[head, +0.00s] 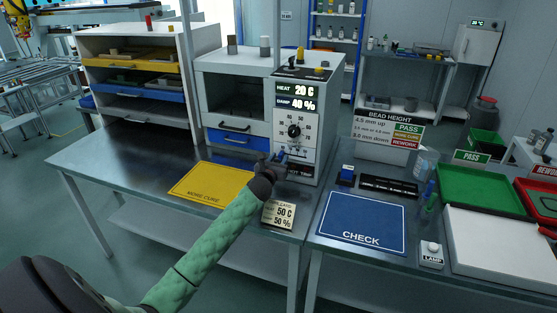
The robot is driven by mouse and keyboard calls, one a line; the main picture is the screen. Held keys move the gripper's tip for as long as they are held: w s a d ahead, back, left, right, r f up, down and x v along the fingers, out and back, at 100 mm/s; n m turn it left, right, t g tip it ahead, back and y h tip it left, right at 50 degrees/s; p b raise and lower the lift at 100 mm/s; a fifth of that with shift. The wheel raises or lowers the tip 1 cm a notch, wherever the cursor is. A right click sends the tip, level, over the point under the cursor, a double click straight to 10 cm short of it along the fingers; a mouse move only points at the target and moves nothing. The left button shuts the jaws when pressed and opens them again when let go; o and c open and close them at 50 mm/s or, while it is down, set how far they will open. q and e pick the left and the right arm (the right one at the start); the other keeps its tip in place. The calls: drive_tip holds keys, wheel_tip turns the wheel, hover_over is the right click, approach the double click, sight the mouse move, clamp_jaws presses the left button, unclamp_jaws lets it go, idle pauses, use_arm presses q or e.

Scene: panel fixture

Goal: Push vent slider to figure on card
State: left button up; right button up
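The white oven-like cabinet (250,92) has a control panel (312,118) on its right side. Its displays read HEAT 20 C and DAMP 40 %. A round black dial (294,131) with numbers around it sits mid-panel. The vent slider area is low on the panel, largely hidden behind my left gripper (281,157). That gripper is at the panel's lower left, its fingers small and dark; I cannot tell whether they touch the slider. The card (279,215) stands on the table in front and reads 50 C, 50 %. My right gripper is not in view.
A yellow MORE CURE mat (212,182) lies left of my arm. A blue CHECK mat (361,222) lies on the right table, with a LAMP button (431,254) beside it. A green tray (479,188) stands farther right. A shelf unit (152,50) stands at the left.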

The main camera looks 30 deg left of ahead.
sight(306, 157)
use_arm(q)
drive_tip(key=shift+c, duration=0.3)
clamp_jaws()
drive_tip(key=d, duration=0.2)
drive_tip(key=w+d, duration=0.1)
drive_tip(key=d, duration=0.2)
drive_tip(key=shift+w+d, duration=0.1)
drive_tip(key=shift+d, duration=0.2)
drive_tip(key=d, duration=0.3)
drive_tip(key=shift+w+p, duration=0.3)
drive_tip(key=shift+w, duration=0.05)
drive_tip(key=shift+d, duration=0.25)
drive_tip(key=shift+o, duration=0.3)
unclamp_jaws()
drive_tip(key=shift+w+d, duration=0.15)
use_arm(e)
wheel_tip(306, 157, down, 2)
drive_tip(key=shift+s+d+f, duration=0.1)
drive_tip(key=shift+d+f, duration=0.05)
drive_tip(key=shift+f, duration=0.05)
